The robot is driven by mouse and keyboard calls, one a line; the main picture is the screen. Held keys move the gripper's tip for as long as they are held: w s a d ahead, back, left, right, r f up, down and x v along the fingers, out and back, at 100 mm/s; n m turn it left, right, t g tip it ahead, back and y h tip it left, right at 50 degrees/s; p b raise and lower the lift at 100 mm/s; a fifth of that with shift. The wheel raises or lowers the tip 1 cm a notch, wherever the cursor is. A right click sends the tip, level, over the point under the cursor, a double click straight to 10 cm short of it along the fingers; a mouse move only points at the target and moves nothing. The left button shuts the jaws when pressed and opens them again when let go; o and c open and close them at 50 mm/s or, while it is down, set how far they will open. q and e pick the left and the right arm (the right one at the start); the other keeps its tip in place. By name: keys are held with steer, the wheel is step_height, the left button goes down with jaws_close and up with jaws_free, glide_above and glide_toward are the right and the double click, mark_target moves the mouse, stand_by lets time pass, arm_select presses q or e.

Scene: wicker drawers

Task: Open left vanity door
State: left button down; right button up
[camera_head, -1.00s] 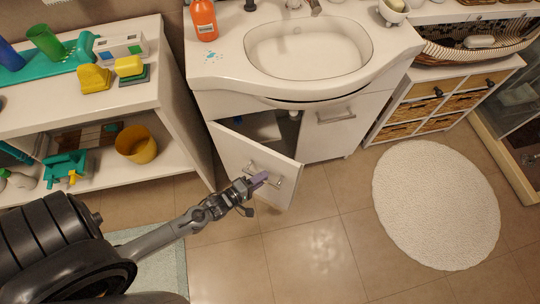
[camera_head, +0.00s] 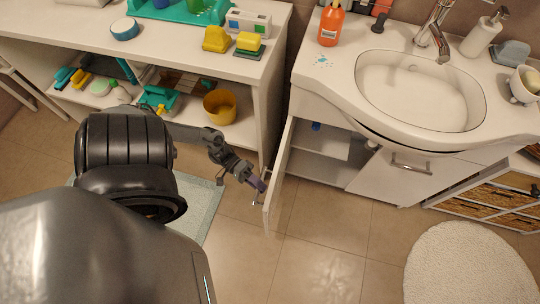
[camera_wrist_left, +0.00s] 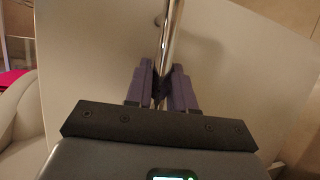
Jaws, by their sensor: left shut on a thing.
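The left vanity door (camera_head: 283,170) stands wide open in the head view, swung out to the left and seen nearly edge-on. Behind it the cabinet interior (camera_head: 318,165) shows a shelf. My left gripper (camera_head: 260,186) is at the door's outer face. In the left wrist view my left gripper (camera_wrist_left: 161,82) is shut on the metal door handle (camera_wrist_left: 172,40), with the purple fingers on either side of the bar. The door panel (camera_wrist_left: 235,75) fills most of that view. My right gripper is not in view.
The white sink (camera_head: 420,90) sits above the cabinet, and the right door (camera_head: 395,175) is closed. A white shelf unit (camera_head: 268,110) stands close on the left. A round white rug (camera_head: 465,265) lies at right. Tiled floor (camera_head: 330,255) in front is clear.

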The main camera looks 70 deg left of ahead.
arm_select(q)
steer(key=shift+s+a+m+g, duration=0.4)
steer(key=shift+s+a+g, duration=0.1)
steer(key=shift+s+a, duration=0.1)
steer(key=c, duration=1.1)
jaws_free()
steer(key=shift+w+h, duration=0.1)
steer(key=shift+h, duration=0.2)
steer(key=shift+o, duration=0.2)
steer(key=v, duration=1)
steer(key=shift+s+a+r, duration=0.15)
steer(key=shift+s+a, duration=0.1)
steer(key=shift+a, duration=0.05)
